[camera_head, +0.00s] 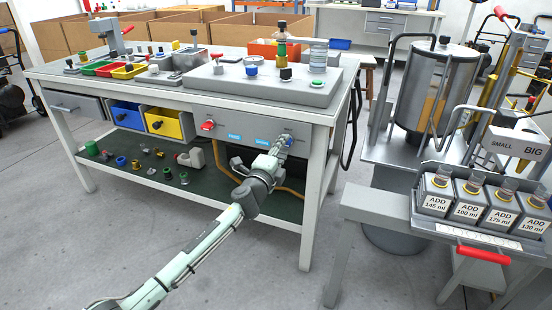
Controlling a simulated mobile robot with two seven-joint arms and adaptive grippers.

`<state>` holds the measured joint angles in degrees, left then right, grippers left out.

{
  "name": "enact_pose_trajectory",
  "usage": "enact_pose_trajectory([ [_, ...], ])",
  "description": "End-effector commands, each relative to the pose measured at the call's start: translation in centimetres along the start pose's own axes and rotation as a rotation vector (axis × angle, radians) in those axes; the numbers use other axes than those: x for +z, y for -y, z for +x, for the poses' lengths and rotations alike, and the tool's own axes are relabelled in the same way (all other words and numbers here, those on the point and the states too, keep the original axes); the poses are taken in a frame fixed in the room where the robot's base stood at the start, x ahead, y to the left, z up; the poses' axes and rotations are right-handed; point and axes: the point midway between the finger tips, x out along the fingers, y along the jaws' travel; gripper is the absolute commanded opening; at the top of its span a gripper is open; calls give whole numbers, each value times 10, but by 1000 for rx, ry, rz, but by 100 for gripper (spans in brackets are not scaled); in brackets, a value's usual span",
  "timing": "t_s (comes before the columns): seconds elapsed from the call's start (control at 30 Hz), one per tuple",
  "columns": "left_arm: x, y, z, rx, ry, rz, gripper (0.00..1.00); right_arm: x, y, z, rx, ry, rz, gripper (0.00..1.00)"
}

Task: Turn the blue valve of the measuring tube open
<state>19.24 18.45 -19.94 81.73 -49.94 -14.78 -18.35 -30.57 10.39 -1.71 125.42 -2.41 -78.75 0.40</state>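My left arm comes in from the lower left. My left gripper (284,143) is at the right end of the workbench's front panel, at a small knob or fitting there. Its fingers are small and overlap the fitting, so I cannot tell whether they are open or touching it. Blue labels (235,137) mark the panel left of the gripper. A blue round part (251,70) sits on the grey block on the bench top. I cannot tell which part is the measuring tube's blue valve. My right gripper is not in view.
A red-handled valve (208,125) is on the panel's left. The lower shelf (215,200) holds loose fittings. Bare floor (130,235) lies in front of the bench.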

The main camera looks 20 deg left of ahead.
Motion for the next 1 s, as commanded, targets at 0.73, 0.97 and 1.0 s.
enact_pose_trajectory([
  [0.73,0,-1,-108,2,-1,0,32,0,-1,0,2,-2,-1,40],
  [0.97,0,-1,-108,2,-1,0,32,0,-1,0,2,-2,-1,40],
  [1.0,0,-1,-108,2,-1,-1,32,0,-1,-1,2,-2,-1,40],
])
